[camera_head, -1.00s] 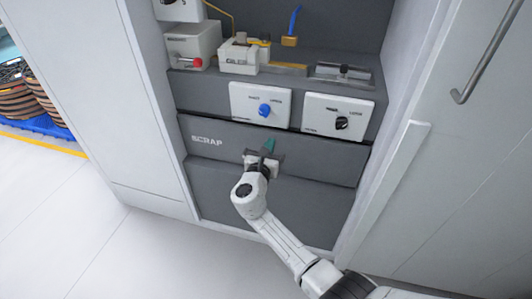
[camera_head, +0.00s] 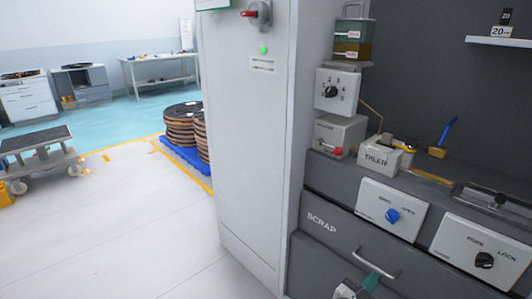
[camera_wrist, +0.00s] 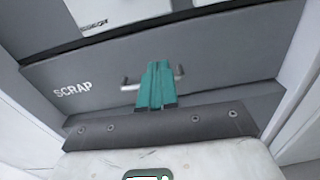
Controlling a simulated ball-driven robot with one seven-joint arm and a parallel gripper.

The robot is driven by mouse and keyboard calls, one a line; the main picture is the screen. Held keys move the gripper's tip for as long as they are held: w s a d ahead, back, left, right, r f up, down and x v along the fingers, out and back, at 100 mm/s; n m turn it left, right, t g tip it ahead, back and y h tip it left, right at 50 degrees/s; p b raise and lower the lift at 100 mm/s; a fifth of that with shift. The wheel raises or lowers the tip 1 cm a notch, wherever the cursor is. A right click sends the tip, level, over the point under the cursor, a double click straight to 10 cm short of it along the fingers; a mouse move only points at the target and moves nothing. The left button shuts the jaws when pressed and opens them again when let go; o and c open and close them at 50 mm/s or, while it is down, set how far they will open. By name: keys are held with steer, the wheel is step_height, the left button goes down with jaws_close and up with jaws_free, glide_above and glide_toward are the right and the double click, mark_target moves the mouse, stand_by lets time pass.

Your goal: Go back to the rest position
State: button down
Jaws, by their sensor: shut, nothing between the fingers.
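My gripper (camera_head: 370,282) shows at the bottom edge of the head view, with teal fingers just below the handle of the scrap drawer. In the wrist view its two teal fingers (camera_wrist: 157,84) lie together with nothing between them. They cover the middle of the metal bar handle (camera_wrist: 178,73); I cannot tell whether they touch it. The grey scrap drawer (camera_head: 330,236) looks shut. Most of my arm is out of the head view.
Panels with a blue knob (camera_head: 392,216) and a black knob (camera_head: 484,260) sit above the drawer. A white cabinet side (camera_head: 245,150) stands left of it. Spools on a blue pallet (camera_head: 186,156) and a cart (camera_head: 38,148) stand farther left. The white floor between is clear.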

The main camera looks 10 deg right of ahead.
steer(key=s+d+f+m+g+y, duration=0.2)
steer(key=s+f+m+g, duration=0.1)
steer(key=s+m, duration=0.35)
steer(key=s+d+f+m+g+y, duration=0.1)
steer(key=s+d+f+m+g, duration=0.2)
steer(key=s+m, duration=0.4)
steer(key=s+a+f+m+g+y, duration=0.1)
steer(key=s+a+f+m+y, duration=0.1)
steer(key=s+m+y, duration=0.35)
steer(key=s+a+f+m+g+y, duration=0.2)
steer(key=s+a, duration=0.1)
steer(key=s, duration=0.6)
steer(key=s+a+r+m+y, duration=0.3)
steer(key=s+a+m+y, duration=0.1)
steer(key=s+a, duration=0.2)
step_height(320, 180, up, 13)
steer(key=p, duration=1.4)
steer(key=shift+d, duration=0.25)
